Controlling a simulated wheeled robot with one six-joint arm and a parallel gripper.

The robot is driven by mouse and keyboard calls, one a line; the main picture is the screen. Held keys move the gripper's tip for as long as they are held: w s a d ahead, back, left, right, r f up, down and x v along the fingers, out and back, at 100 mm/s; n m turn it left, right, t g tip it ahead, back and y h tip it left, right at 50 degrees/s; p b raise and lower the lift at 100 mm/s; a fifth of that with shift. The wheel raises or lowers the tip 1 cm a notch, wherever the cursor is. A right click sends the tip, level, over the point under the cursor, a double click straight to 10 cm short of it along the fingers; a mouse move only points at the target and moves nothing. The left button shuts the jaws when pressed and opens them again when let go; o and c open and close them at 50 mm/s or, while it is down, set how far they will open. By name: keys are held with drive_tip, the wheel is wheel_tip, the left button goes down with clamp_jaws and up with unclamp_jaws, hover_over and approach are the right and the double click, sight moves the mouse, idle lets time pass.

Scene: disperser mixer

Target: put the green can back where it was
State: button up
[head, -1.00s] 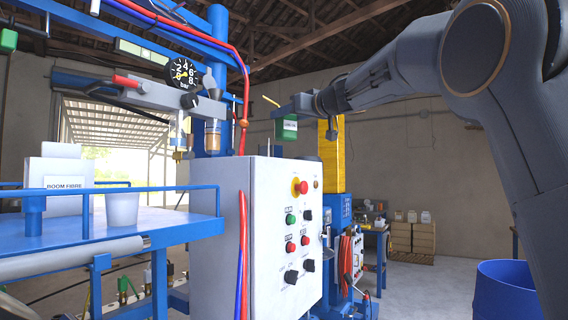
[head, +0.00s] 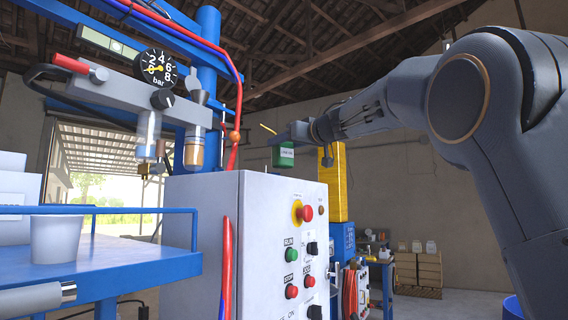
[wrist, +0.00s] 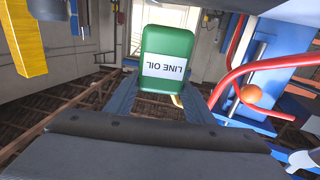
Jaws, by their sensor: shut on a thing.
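The green can (head: 284,157) with a white label hangs upright at my gripper (head: 290,137) in the head view, in the air beyond the grey control cabinet (head: 210,230). In the wrist view the can (wrist: 168,42) appears large and close, and its label reads LINE OIL upside down. My gripper is shut on the can near its top. The actual contact is partly hidden in both views. I cannot tell from these frames where the can stood before.
A blue railed platform with a white cup (head: 56,239) is at the left. A pressure gauge (head: 159,68) and red and blue hoses hang above the cabinet.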

sight(287, 154)
drive_tip(key=shift+f+b, duration=0.65)
drive_tip(key=shift+f, duration=1.25)
drive_tip(key=shift+f, duration=0.15)
drive_tip(key=o, duration=1.2)
drive_tip(key=b+v, duration=0.2)
drive_tip(key=v, duration=1)
